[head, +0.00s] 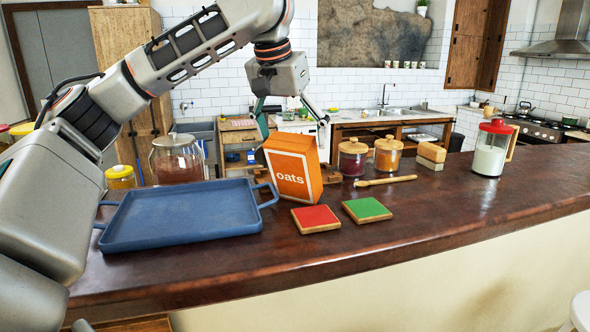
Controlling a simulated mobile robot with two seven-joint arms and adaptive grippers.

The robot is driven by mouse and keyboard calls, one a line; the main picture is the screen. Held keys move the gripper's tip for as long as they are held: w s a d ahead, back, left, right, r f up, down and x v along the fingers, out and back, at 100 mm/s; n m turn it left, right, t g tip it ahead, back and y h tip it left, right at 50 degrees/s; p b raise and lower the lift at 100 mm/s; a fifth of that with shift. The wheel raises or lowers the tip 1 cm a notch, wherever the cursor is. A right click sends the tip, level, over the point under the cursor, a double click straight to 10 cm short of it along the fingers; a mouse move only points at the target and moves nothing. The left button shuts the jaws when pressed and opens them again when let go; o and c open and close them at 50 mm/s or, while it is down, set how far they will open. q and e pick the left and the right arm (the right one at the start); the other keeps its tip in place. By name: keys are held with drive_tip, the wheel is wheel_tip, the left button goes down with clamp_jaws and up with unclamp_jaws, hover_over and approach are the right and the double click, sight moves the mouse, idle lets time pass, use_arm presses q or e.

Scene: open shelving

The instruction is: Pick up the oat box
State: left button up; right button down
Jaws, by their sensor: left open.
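My left gripper (293,127) is open above the box, pointing down. One finger shows at the upper left of the box and the other at its upper right. The box is not held. Whether a finger touches it cannot be told. My right gripper is not in view.
A blue tray (178,240) lies left of the box. Red (316,217) and green (367,209) square tiles lie in front. Jars (352,160), a wooden stick (386,181), wooden blocks (431,153) and a red-lidded pitcher (490,153) are to the right. The counter's front right is clear.

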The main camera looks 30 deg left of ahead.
sight(295, 169)
use_arm(q)
drive_tip(key=x, duration=0.4)
drive_tip(key=shift+f, duration=0.2)
drive_tip(key=shift+s, duration=0.1)
drive_tip(key=shift+r, duration=0.1)
drive_tip(key=c, duration=1.7)
